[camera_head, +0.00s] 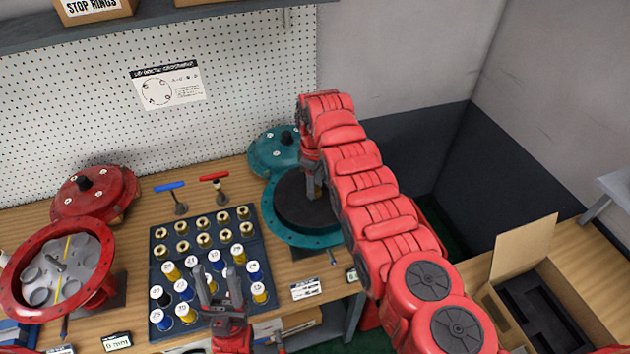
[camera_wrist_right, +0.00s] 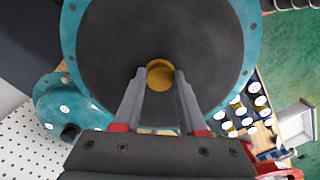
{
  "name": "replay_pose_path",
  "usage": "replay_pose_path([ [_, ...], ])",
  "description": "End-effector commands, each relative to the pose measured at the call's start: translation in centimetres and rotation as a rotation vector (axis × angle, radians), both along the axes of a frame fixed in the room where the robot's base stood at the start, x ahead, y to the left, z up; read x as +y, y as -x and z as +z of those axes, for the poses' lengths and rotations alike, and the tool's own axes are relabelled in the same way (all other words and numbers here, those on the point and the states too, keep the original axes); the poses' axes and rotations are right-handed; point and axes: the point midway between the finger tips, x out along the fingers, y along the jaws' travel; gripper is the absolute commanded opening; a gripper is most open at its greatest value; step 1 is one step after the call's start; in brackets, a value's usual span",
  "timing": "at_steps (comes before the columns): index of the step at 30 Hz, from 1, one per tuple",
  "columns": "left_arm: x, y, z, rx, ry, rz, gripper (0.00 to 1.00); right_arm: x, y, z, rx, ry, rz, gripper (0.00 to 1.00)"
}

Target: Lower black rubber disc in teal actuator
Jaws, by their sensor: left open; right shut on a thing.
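The teal actuator (camera_head: 293,236) stands open on the bench, a round housing with a bolted rim. The black rubber disc (camera_head: 301,209) lies within the rim; in the right wrist view the disc (camera_wrist_right: 160,35) fills the teal ring. I cannot tell how deep it sits. My right gripper (camera_head: 316,192) is over the disc's middle, shut on the disc's brass centre piece (camera_wrist_right: 160,73). My left gripper (camera_head: 217,287) is open and empty over the near edge of the dark tray of fittings. My right arm hides part of the actuator's right side.
A teal cover (camera_head: 272,152) lies behind the actuator. A dark tray (camera_head: 245,215) holds brass, blue and yellow fittings. A red actuator (camera_head: 22,302) and red cover (camera_head: 108,193) are at left. Two T-handle tools (camera_head: 179,207) stand behind the tray. An open carton (camera_head: 500,298) is at right.

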Motion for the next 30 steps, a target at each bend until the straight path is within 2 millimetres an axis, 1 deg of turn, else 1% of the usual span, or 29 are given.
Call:
replay_pose_path([
  [12,0.0,0.0,-1.3,0.0,0.0,0.0,0.5,0.0,0.0,-3.0,-0.001,0.0,0.0,0.0],
  [20,0.0,0.0,-2.8,0.0,0.0,0.0,0.5,0.0,0.0,-5.0,-0.001,0.0,0.0,0.0],
  [22,0.0,0.0,-2.4,0.0,0.0,0.0,0.5,0.0,0.0,-4.6,-0.002,0.0,0.0,0.0],
  [30,0.0,0.0,-2.2,0.0,0.0,0.0,0.5,-0.1,0.0,-4.9,-0.004,0.002,0.0,0.0],
])
